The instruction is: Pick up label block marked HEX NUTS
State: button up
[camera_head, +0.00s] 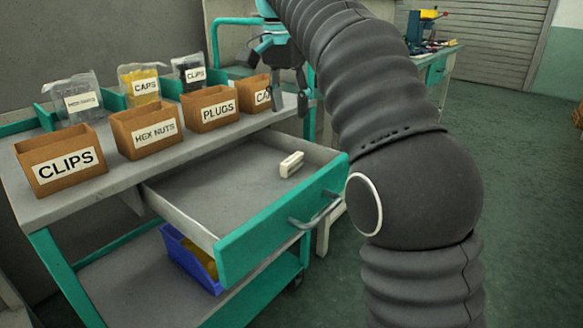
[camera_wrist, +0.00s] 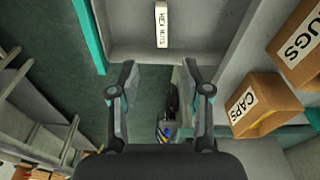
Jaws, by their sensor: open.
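The white label block (camera_head: 291,164) lies in the open drawer, towards its back right part. In the wrist view the block (camera_wrist: 161,25) shows the words HEX NUTS and lies at the top middle, ahead of my fingertips. The block is clear of the fingers.
Cardboard boxes marked CLIPS (camera_head: 62,160), HEX NUTS (camera_head: 147,128) and PLUGS (camera_head: 209,108) stand on the bench, with another CAPS box (camera_wrist: 255,104) near my gripper. A blue bin (camera_head: 188,258) sits below.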

jog(key=b, duration=0.3)
send_over(292, 158)
jog(key=f, duration=0.8)
jog(key=shift+s, duration=0.2)
jog(key=shift+w+f+b, duration=0.15)
jog(key=shift+f+b, duration=0.5)
jog(key=shift+f, duration=0.65)
jog(key=shift+w+f+b, duration=0.1)
jog(key=shift+f+b, duration=0.55)
jog(key=shift+f, duration=0.65)
jog(key=shift+c, duration=0.3)
grip_shut()
